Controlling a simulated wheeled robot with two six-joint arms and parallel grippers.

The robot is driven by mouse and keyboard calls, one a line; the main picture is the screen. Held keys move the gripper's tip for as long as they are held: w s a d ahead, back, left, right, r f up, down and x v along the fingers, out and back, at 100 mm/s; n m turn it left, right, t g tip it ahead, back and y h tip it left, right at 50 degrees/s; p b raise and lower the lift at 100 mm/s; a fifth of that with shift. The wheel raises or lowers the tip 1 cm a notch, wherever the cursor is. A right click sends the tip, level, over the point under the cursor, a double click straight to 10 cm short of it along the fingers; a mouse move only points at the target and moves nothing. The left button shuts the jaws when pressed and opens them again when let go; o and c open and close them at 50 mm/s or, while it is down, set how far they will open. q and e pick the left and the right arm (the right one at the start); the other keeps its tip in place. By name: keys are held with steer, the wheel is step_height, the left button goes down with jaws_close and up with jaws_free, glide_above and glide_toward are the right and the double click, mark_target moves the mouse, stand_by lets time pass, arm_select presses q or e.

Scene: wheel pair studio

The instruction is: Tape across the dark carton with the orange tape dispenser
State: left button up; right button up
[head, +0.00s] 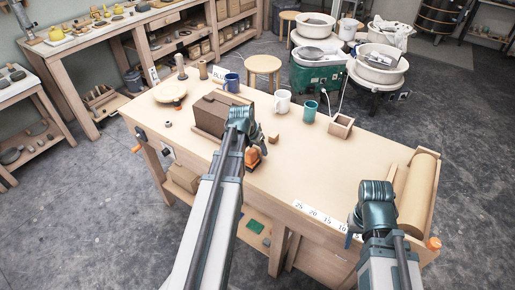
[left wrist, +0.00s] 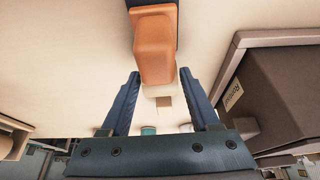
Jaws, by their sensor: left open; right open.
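The dark carton (head: 213,110) sits on the table in the head view, left of my left gripper. It also shows at the right of the left wrist view (left wrist: 278,90), with a small label on its side. The orange tape dispenser (head: 252,158) is on the table just beside my left gripper, partly hidden by the arm. In the left wrist view the dispenser's orange part (left wrist: 156,45) lies ahead of and between the fingertips. My left gripper (left wrist: 160,75) is open, with no visible grip on it. My right gripper (head: 351,230) is open and empty near the table's front edge.
A white mug (head: 283,101), a teal cup (head: 310,111), a blue mug (head: 232,82) and an open wooden box (head: 341,126) stand along the back. A paper roll (head: 417,190) lies at the right end. The table's middle right is clear.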

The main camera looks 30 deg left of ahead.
mark_target(257, 147)
arm_select(q)
steer(key=shift+r, duration=0.15)
steer(key=shift+r+p, duration=0.65)
steer(key=shift+p, duration=0.15)
jaws_close()
steer(key=shift+r, duration=0.1)
step_height(257, 147, up, 6)
steer(key=p, duration=0.6)
stand_by(0.4)
steer(key=shift+f, duration=0.2)
